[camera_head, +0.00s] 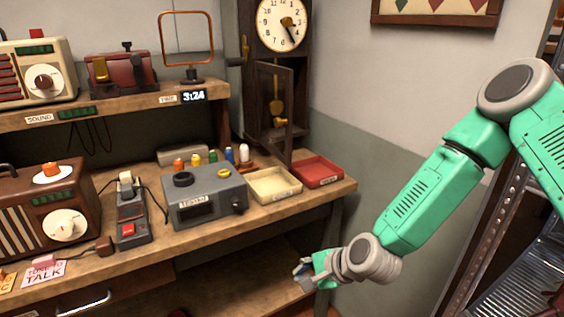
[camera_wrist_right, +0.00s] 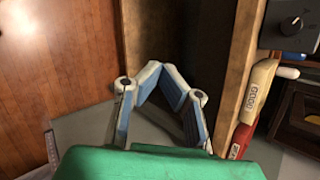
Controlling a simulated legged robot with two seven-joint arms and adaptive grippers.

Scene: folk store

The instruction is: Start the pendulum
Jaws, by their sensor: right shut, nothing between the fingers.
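A tall dark wooden clock (camera_head: 298,62) stands in the back corner, behind the right end of the bench. Its white dial (camera_head: 270,22) is at the top. The gold pendulum (camera_head: 277,106) hangs in the lower case, partly behind a dark door frame (camera_head: 291,100) that stands ajar. Whether it swings cannot be told from one frame. My right gripper (camera_head: 303,271) is low in front of the bench's right end, below the top and well apart from the clock. In the right wrist view its fingers (camera_wrist_right: 163,82) converge, empty. My left gripper is out of view.
A cream tray (camera_head: 272,197) and a red tray (camera_head: 318,182) sit at the bench's right end, between my gripper and the clock. The grey tester (camera_head: 200,208) and small coloured bottles are left of them.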

